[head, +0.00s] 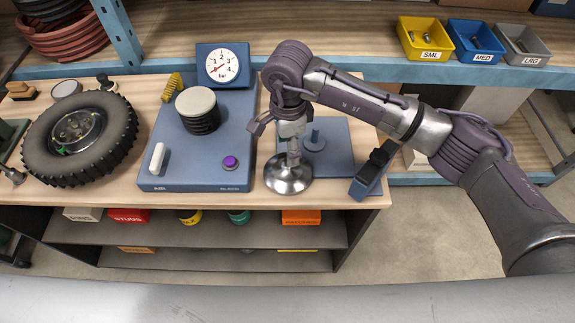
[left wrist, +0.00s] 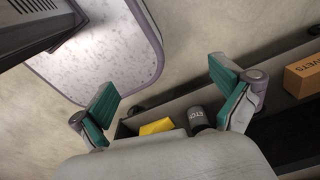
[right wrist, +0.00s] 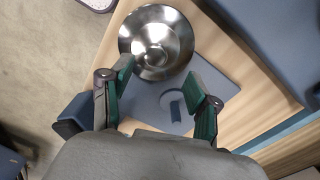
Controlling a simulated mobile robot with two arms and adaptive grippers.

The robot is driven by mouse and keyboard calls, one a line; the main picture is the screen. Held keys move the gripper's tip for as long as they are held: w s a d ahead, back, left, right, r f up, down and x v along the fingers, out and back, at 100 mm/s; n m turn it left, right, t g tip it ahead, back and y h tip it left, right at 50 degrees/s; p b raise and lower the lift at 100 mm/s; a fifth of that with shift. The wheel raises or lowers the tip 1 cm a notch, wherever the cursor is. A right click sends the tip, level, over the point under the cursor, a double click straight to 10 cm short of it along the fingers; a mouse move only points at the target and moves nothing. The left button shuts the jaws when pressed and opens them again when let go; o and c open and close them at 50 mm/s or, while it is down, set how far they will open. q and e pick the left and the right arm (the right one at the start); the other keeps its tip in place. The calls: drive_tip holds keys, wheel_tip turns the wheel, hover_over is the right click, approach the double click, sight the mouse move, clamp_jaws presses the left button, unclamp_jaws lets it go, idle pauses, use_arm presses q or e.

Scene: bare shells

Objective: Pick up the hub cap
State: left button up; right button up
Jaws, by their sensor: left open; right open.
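The hub cap (head: 288,177) is a shiny silver dome lying on the workbench near its front edge. It also shows in the right wrist view (right wrist: 157,32), beyond the fingertips. My right gripper (head: 290,150) is directly above the hub cap, pointing down. In the right wrist view the right gripper (right wrist: 163,82) is open, its green pads apart with nothing between them. Whether the fingertips touch the cap I cannot tell. My left gripper (left wrist: 171,90) is open and empty in the left wrist view, over the lower shelf area; it is not in the head view.
The wooden bench (head: 120,194) holds a tyre (head: 40,150), a blue press with a gauge (head: 222,65), and a blue plate with a peg (head: 338,160) behind the cap. A blue-black stand (head: 374,170) is close right of the cap. Small bins (head: 472,42) sit at the back right.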

sight(288, 168)
drive_tip(key=shift+s+a+f+p, duration=0.1)
drive_tip(key=shift+s+f+p, duration=0.1)
drive_tip(key=shift+f+p, duration=0.35)
drive_tip(key=shift+s+f+p, duration=0.15)
drive_tip(key=shift+f+p, duration=0.3)
drive_tip(key=shift+p, duration=0.15)
wheel_tip(288, 168, down, 3)
drive_tip(key=shift+s+f+p, duration=0.1)
drive_tip(key=shift+p, duration=0.55)
drive_tip(key=shift+f, duration=0.2)
drive_tip(key=c, duration=0.5)
use_arm(q)
drive_tip(key=shift+t, duration=0.3)
drive_tip(key=w+r, duration=0.1)
drive_tip(key=r, duration=0.1)
drive_tip(key=w+r, duration=0.1)
drive_tip(key=w, duration=0.1)
drive_tip(key=shift+w+d+r, duration=0.15)
drive_tip(key=shift+r, duration=0.25)
use_arm(e)
clamp_jaws()
